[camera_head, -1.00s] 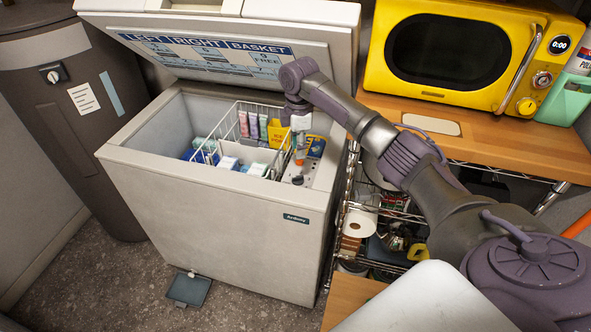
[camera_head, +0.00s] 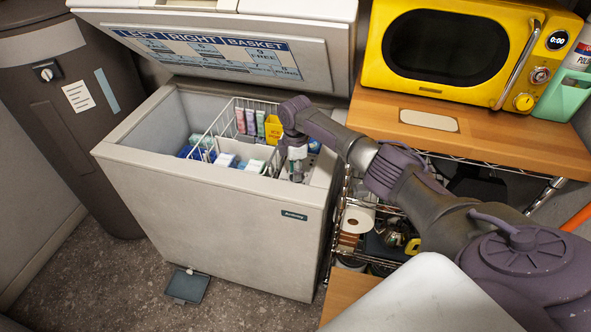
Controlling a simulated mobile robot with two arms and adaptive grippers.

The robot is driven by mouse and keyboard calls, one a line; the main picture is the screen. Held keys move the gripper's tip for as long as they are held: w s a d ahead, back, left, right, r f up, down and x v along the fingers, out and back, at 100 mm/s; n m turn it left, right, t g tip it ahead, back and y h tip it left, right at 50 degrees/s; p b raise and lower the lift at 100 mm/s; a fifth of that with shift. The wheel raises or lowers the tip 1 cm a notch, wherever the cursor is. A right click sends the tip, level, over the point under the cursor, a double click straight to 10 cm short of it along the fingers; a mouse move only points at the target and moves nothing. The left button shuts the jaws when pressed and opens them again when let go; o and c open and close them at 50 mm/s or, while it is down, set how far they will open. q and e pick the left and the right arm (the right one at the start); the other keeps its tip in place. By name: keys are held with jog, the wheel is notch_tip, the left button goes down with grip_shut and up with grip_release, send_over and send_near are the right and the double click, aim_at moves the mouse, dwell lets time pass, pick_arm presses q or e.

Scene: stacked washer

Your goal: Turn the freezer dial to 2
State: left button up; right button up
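The white chest freezer (camera_head: 205,215) stands with its lid (camera_head: 215,60) raised. My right arm reaches in from the right, and my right gripper (camera_head: 296,172) points down into the freezer's right end, beside the wire basket. The gripper is small and dark here, and I cannot tell whether its fingers are open or shut. A pale grey panel (camera_head: 318,170) shows at that end. I cannot make out the freezer dial or its setting; the gripper may cover it. My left gripper is out of view.
The wire basket (camera_head: 222,124) holds several colored packs. A yellow microwave (camera_head: 450,50) stands on a wooden counter (camera_head: 490,135) at right, above wire shelves. A dark cylinder (camera_head: 75,125) with its own knob (camera_head: 46,72) stands left. A grey pedal (camera_head: 188,286) lies on the floor.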

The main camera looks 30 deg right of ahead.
grip_shut()
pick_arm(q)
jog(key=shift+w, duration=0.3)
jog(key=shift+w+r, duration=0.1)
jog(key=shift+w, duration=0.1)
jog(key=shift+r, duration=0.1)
